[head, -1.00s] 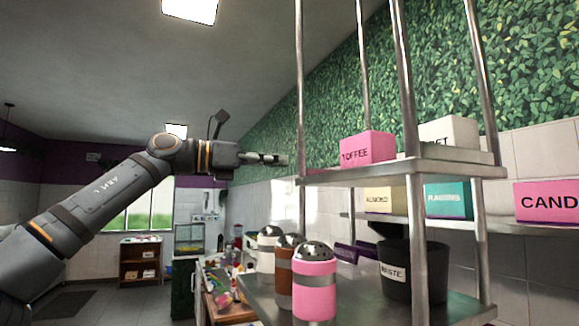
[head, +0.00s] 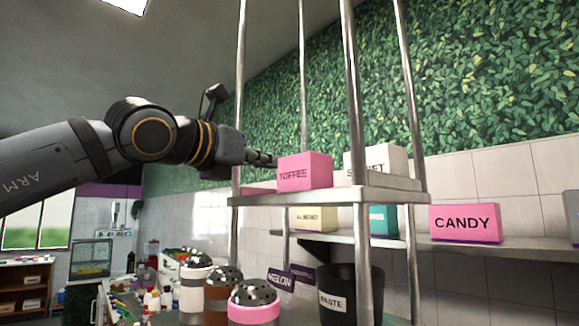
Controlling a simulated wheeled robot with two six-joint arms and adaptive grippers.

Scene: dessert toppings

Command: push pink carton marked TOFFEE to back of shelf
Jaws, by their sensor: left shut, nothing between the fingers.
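The pink carton marked TOFFEE (head: 305,173) sits upright on the upper metal shelf (head: 335,197), near its front edge. My left arm comes in from the left. My left gripper (head: 268,160) is shut and empty, its fingertips at the carton's upper left edge. I cannot tell whether they touch the carton or are slightly in front of or behind it. My right gripper is not in view.
A white carton (head: 384,160) stands right of the pink one. Metal posts (head: 352,120) rise at the shelf's corners. Below are an ALMOND box (head: 316,218), a teal box (head: 384,220), a waste bin (head: 350,290) and shakers (head: 254,300). A CANDY carton (head: 464,223) is at right.

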